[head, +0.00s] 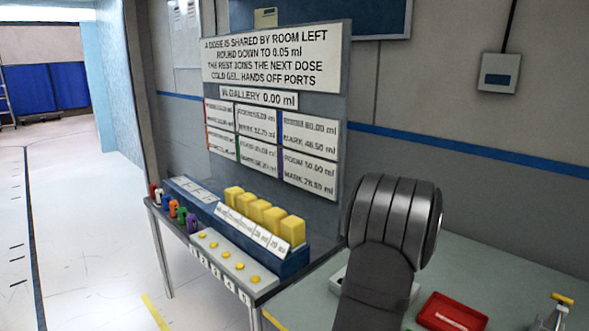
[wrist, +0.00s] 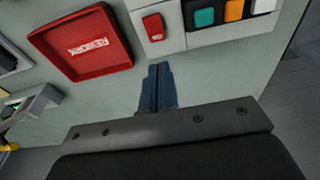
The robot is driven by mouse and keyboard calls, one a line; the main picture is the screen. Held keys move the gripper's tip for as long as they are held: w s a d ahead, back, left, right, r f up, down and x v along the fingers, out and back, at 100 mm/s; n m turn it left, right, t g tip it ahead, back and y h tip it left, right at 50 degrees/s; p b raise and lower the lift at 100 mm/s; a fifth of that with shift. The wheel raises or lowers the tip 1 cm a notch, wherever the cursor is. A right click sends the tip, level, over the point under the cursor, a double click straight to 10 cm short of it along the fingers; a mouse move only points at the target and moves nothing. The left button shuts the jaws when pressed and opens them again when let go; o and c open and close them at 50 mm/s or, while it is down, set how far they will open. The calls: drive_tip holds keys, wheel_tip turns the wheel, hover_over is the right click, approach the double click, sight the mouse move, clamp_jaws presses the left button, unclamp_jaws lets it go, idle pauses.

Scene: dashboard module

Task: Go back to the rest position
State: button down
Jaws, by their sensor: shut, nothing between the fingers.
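My gripper (wrist: 158,88) shows in the wrist view with its two blue fingers together and nothing between them. It is over a pale green work surface (wrist: 100,100), and the frames do not show how high above it. In the head view my arm stands at the right, in front of the bench, and its gripper is not visible there.
A red tray (wrist: 120,62) and a red button (wrist: 153,27) lie beyond the fingers, beside teal, orange and white blocks (wrist: 204,16). The red tray also shows in the head view (head: 453,312). A dashboard panel (head: 270,110) with yellow blocks (head: 273,216) stands left of my arm.

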wheel_tip(320, 180, down, 6)
drive_tip(key=shift+f, duration=0.15)
wheel_tip(320, 180, up, 9)
drive_tip(key=s+a+r+n, duration=0.1)
drive_tip(key=s+a+r, duration=0.3)
drive_tip(key=s, duration=0.3)
drive_tip(key=shift+s+a+r+t, duration=0.2)
drive_tip(key=shift+a+r+t, duration=0.15)
drive_tip(key=shift+a, duration=0.45)
